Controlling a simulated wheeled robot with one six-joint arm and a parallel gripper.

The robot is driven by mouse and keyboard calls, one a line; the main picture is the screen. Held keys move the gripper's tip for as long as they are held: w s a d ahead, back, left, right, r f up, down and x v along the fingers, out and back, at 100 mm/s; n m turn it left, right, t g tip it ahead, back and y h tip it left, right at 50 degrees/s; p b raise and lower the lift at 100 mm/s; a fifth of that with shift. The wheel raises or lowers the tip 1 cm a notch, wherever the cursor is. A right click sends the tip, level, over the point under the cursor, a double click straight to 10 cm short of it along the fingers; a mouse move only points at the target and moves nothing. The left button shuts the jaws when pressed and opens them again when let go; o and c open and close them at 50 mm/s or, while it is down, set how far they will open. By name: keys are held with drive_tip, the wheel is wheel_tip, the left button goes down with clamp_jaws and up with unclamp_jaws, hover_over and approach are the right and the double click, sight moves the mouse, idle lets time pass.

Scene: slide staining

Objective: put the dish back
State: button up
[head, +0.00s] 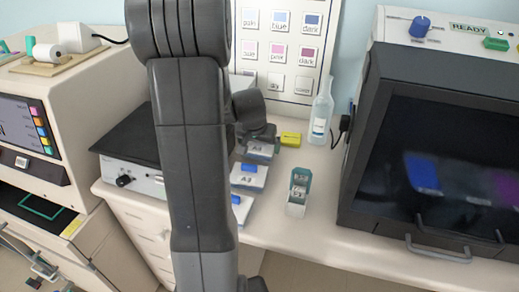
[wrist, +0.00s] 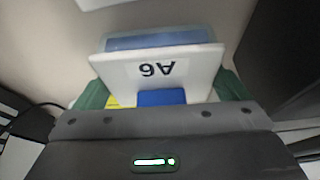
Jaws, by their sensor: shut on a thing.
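My gripper (wrist: 163,90) is shut on a white dish (wrist: 205,68) labelled A6, with its green fingers on both sides of it. The label appears upside down in the wrist view. The dish has a blue tab at its near edge and a bluish, translucent part behind the label. In the head view, my arm hides much of the gripper area. I cannot tell which one is held.
A small green-and-white container (head: 298,192) stands right of the dishes on the counter (head: 340,200). A yellow block (head: 291,139) and a clear bottle (head: 320,115) stand behind. A dark-fronted machine (head: 445,150) bounds the right; a flat black-topped device (head: 130,145) lies left.

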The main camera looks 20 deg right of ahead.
drive_tip(key=shift+f, duration=0.95)
drive_tip(key=shift+f, duration=0.2)
drive_tip(key=o, duration=0.8)
drive_tip(key=shift+o, duration=0.2)
drive_tip(key=shift+r, duration=0.1)
drive_tip(key=shift+r, duration=0.5)
drive_tip(key=v, duration=1.1)
drive_tip(key=shift+s, duration=0.15)
drive_tip(key=shift+a, duration=0.1)
